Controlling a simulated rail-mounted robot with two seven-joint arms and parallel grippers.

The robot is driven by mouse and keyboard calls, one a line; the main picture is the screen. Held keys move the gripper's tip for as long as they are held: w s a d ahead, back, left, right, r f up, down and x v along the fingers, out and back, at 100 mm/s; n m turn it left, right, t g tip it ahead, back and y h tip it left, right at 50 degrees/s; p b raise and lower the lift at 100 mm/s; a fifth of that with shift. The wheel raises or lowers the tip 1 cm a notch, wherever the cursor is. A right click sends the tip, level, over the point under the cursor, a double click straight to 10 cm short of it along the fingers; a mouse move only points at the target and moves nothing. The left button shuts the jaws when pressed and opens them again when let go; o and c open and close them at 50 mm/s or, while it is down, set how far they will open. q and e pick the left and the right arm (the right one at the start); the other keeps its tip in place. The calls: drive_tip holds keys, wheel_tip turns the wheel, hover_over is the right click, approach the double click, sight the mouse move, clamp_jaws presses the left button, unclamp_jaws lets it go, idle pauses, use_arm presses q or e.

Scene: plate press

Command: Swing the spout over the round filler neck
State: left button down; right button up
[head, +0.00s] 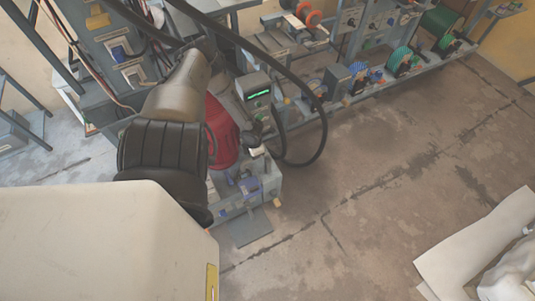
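I cannot make out the spout or the round filler neck for certain. A red rounded body (222,136) stands in the middle of the head view, partly hidden behind my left arm. Beside it is a grey box with a lit green display (258,93). A small dark part (252,132) sits just below the box; I cannot tell what it is. My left arm covers much of the left side and reaches up towards the machine, but I cannot make out its gripper.
Thick black hoses (322,118) arch over the machine and loop down on its right. A long bench (375,85) with coloured spools runs to the upper right. A grey plate (251,228) lies at the machine's foot.

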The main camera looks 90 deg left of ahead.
use_arm(q)
drive_tip(key=shift+f, duration=0.1)
drive_tip(key=c, duration=1.1)
unclamp_jaws()
wheel_tip(320, 180, up, 14)
drive_tip(key=p, duration=0.5)
